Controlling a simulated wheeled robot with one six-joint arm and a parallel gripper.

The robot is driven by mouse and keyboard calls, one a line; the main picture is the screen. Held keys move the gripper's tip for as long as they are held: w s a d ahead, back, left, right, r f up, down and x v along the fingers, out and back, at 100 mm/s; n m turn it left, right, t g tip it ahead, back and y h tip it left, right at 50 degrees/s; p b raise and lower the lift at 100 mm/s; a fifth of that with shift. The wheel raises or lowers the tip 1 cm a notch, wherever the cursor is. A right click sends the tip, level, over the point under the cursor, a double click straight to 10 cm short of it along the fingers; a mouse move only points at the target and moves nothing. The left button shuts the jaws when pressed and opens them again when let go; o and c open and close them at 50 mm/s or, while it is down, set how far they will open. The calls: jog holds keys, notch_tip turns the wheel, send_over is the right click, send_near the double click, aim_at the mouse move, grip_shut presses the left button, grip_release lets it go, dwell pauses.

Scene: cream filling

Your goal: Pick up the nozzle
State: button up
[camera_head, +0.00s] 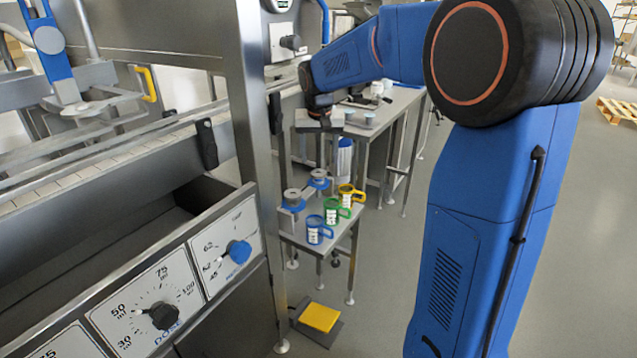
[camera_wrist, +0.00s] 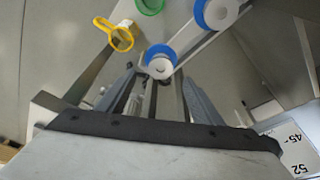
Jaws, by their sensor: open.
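Several small fittings stand on a low steel table (camera_head: 330,241). At its left are two grey round pieces with blue rings, one nearer (camera_head: 292,198) and one farther (camera_head: 319,179). To their right are labelled pieces with loop handles, in blue (camera_head: 318,230), green (camera_head: 336,211) and yellow (camera_head: 350,193). I cannot tell which one is the nozzle. My gripper (camera_head: 320,121) is above the table's back part, apart from the fittings. In the wrist view, my open gripper (camera_wrist: 158,84) points toward a blue-ringed round piece (camera_wrist: 160,63); contact is not clear.
A steel machine with dial panels (camera_head: 160,312) fills the left, and its upright post (camera_head: 250,130) stands beside the low table. A longer table (camera_head: 395,105) is behind. A yellow pedal (camera_head: 319,317) lies on the floor. Open floor (camera_head: 385,270) lies right of the table.

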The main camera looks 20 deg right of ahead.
aim_at(319, 173)
jog(key=x, duration=0.5)
jog(key=shift+f, duration=0.35)
grip_shut()
jog(key=shift+r, duration=0.1)
